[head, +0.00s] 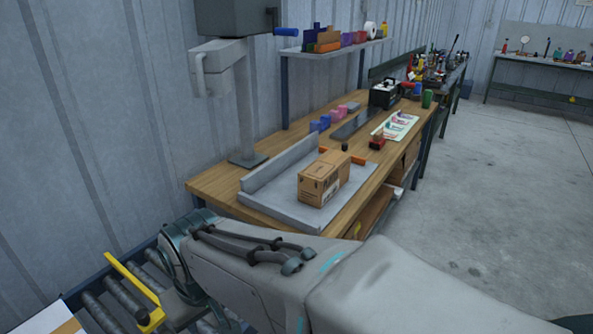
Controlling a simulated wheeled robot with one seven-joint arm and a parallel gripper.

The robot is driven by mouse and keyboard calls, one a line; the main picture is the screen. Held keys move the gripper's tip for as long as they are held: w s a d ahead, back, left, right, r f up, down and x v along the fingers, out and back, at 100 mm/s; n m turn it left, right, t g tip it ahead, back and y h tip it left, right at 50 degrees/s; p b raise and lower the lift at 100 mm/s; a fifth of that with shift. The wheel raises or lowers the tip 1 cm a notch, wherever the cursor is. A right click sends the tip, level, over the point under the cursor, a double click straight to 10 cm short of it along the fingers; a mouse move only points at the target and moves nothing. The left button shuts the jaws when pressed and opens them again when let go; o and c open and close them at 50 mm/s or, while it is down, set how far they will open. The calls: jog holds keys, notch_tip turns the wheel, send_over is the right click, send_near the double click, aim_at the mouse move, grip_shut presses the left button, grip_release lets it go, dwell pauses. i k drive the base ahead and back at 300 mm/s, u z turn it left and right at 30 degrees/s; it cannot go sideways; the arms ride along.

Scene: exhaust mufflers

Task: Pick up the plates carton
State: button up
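A brown cardboard carton (322,178) sits upright on a grey metal plate with a raised back fence (281,193), on the near part of the wooden workbench. No label that reads "plates" can be made out on it. My arm crosses the bottom of the head view, in front of the bench's near end. My gripper is not clearly visible, so its fingers and any hold cannot be seen. The carton stands apart from my arm.
A grey post-mounted machine (240,90) stands at the bench's left end. A roller conveyor (120,305) with a yellow bar lies at lower left. Small blue and pink boxes (325,121) and a black device (384,94) stand farther back. The concrete floor (500,190) at right is clear.

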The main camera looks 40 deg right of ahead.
aim_at(318, 183)
jog(key=z, duration=1.45)
jog(key=i, duration=0.3)
jog(key=z, duration=1.1)
jog(key=k, duration=1)
jog(key=u, duration=0.65)
jog(key=i, duration=1.5)
jog(key=u, duration=0.05)
